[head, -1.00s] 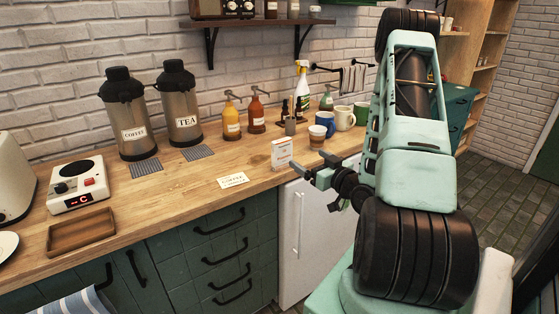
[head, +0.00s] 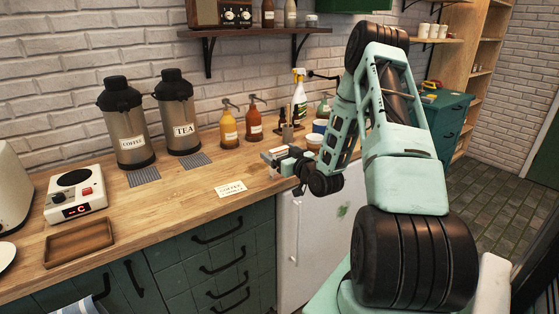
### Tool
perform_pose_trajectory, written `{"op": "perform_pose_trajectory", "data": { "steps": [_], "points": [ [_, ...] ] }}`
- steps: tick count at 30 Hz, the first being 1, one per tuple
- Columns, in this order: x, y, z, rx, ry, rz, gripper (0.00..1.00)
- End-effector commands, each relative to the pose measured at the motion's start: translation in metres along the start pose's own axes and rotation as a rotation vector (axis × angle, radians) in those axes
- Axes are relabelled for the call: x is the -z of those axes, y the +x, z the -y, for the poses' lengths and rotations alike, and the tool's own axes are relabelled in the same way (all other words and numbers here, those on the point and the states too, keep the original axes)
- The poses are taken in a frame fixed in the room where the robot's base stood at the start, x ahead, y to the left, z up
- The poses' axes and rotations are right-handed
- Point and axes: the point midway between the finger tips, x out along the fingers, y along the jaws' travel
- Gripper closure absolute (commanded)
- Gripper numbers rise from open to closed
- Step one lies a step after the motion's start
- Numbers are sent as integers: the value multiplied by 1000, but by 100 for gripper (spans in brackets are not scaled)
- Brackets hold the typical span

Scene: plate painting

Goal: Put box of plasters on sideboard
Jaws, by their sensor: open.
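A small white box with red marks, which looks like the box of plasters (head: 272,156), stands on the wooden counter near its front edge. My gripper (head: 277,163) is open and right at the box, covering much of it. I cannot tell whether the fingers are on both sides of it or touching it. A teal cabinet, likely the sideboard (head: 446,128), stands at the back right beyond my arm, with a few small items on top.
The wooden counter (head: 190,195) carries two drink dispensers (head: 176,112), sauce pump bottles (head: 228,124), a hot plate (head: 76,196), a wooden tray (head: 79,242) and a coffee card (head: 230,189). A cup (head: 315,141) stands close behind my gripper. The floor (head: 490,190) at right is clear.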

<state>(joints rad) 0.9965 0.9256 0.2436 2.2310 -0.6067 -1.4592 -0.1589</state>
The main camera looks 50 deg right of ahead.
Motion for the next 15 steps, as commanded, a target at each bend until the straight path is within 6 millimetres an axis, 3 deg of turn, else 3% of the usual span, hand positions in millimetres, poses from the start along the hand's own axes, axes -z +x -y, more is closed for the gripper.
{"op": "perform_pose_trajectory", "data": {
  "steps": [6,13,15],
  "points": [
    [1,23,0,0,0,-1,9],
    [0,24,0,-1,0,0,9],
    [0,24,0,0,0,0,26]
  ]
}}
